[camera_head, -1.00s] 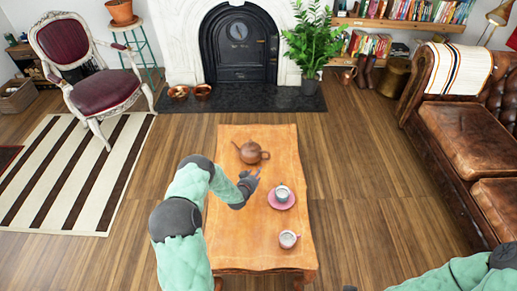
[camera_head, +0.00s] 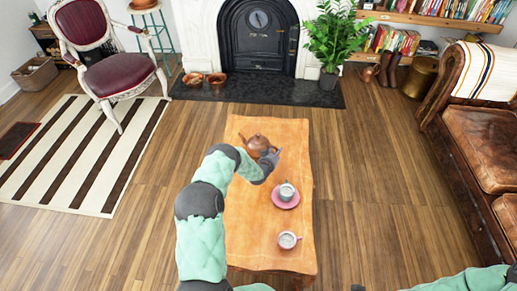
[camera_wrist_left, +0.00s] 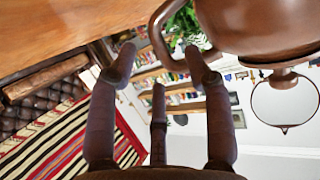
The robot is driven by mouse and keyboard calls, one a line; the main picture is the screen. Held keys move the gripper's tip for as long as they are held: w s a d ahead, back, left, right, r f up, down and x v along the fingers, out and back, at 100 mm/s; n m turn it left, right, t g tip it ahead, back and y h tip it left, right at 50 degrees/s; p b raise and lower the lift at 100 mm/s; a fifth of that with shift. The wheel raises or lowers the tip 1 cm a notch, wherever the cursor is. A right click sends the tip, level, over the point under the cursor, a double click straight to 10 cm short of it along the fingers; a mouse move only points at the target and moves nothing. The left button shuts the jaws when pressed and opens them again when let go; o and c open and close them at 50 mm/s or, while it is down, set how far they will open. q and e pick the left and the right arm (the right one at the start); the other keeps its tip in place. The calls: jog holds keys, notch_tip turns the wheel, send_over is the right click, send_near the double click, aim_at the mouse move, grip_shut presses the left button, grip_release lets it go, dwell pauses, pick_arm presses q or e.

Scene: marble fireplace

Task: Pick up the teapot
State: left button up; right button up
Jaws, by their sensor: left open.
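The brown teapot (camera_head: 257,145) stands upright near the far end of the wooden table (camera_head: 265,210). My left gripper (camera_head: 275,157) is at its near right side and hides part of it. In the left wrist view the teapot (camera_wrist_left: 265,20) fills the top right, with its looped handle (camera_wrist_left: 161,32) at the fingertips. My left gripper (camera_wrist_left: 160,62) is open, its fingers spread around the lower part of the handle. I cannot tell whether they touch it. My right gripper does not clearly show; only part of that arm is at the bottom right.
A cup (camera_head: 287,190) on a pink saucer (camera_head: 291,204) stands mid-table, right of my left forearm. Another cup (camera_head: 288,240) stands nearer. A leather sofa (camera_head: 490,150) is at the right, an armchair (camera_head: 118,75) at the far left. The floor beside the table is clear.

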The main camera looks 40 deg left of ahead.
pick_arm(q)
jog(key=x, duration=0.1)
jog(key=b+x, duration=0.1)
jog(key=shift+w+f, duration=0.15)
jog(key=shift+f, duration=0.2)
jog(key=shift+w+a+b, duration=0.15)
jog(key=shift+w+b, duration=0.25)
jog(key=shift+w, duration=0.2)
jog(key=shift+c, duration=0.2)
grip_shut()
jog(key=shift+w+a+r, duration=0.1)
jog(key=shift+a+r, duration=0.05)
jog(key=shift+r, duration=0.05)
